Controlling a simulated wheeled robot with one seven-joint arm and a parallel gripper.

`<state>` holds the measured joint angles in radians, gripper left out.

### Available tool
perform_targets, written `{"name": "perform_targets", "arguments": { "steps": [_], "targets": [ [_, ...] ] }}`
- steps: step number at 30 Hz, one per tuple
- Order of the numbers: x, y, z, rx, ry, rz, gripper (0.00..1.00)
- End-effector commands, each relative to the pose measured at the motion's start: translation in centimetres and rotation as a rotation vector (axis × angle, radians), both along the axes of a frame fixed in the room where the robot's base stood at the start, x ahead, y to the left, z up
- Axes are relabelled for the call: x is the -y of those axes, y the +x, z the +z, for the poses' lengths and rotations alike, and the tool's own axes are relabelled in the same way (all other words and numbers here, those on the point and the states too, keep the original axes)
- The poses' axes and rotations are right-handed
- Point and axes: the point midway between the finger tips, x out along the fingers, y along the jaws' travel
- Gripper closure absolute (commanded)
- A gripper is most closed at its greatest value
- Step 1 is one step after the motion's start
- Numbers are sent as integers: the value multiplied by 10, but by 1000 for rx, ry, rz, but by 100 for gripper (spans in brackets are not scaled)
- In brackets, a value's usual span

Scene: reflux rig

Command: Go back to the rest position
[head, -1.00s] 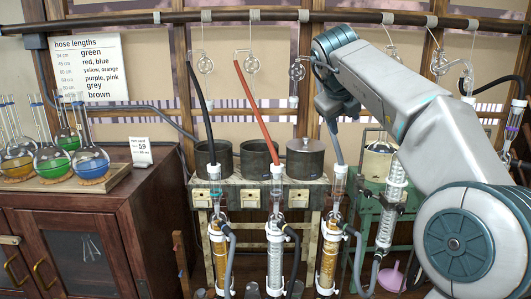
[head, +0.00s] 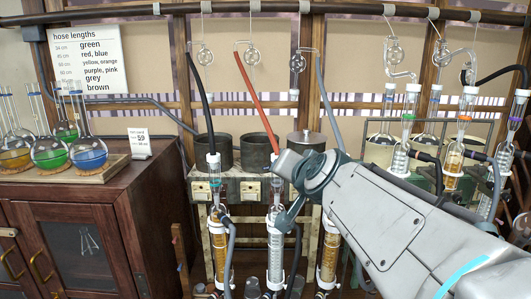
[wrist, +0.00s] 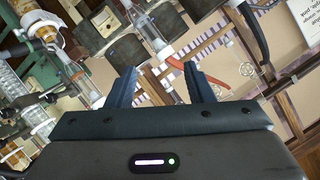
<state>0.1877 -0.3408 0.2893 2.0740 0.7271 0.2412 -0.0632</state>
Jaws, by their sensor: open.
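My gripper (wrist: 160,80) is open in the wrist view, its two dark blue fingers apart with nothing between them. In the head view my arm reaches in from the lower right, and its end is in front of the burner stand, by the right pot. A grey hose (head: 327,108) rises behind my arm, its upper end near a hanging glass fitting (head: 297,63). A red hose (head: 257,105) and a black hose (head: 200,100) stand to its left. My arm hides the grey hose's lower end.
Dark pots (head: 256,155) sit on the burner stand, with glass condensers (head: 275,250) in front. More glassware (head: 455,155) stands at the right behind my arm. A wooden cabinet (head: 75,220) with colored flasks (head: 88,153) is at left.

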Motion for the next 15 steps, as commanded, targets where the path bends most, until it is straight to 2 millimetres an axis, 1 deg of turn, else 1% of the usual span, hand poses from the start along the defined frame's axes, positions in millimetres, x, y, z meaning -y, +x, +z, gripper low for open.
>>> {"name": "perform_targets", "arguments": {
  "steps": [1,2,3,5,6,9,10,12,15],
  "targets": [
    [5,-23,-32,-82,-73,43,52],
    [9,-37,-50,-136,-117,66,52],
    [16,-56,-74,-207,-173,96,52],
    [28,-84,-107,-315,-249,134,52],
    [37,-104,-128,-385,-295,155,52],
    [59,-148,-170,-541,-392,198,52],
    [64,-160,-180,-582,-417,208,52],
    [77,-184,-199,-663,-462,226,52],
    [90,-207,-215,-742,-505,242,52]
  ]
}}
